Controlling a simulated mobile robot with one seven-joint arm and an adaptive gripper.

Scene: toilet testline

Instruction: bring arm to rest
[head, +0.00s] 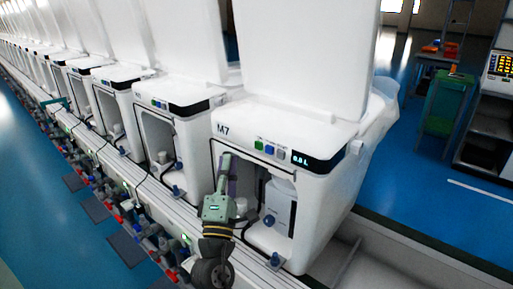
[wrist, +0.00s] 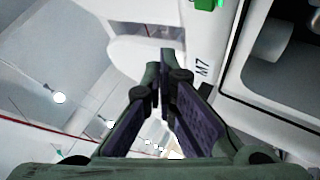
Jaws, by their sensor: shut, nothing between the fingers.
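My gripper (head: 226,160) is in front of the white toilet unit marked M7 (head: 290,122), at the left part of its open front bay. The M7 label on the unit (wrist: 202,68) shows just right of the fingertips. The exact gap between the fingers and the unit cannot be told.
A row of similar white units (head: 172,97) runs to the back left, with a rail of valves and hoses (head: 125,205) along their front. A white box (head: 279,205) sits inside the M7 bay. A green cart (head: 445,103) stands at right. Blue floor (head: 405,160) lies open behind the line.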

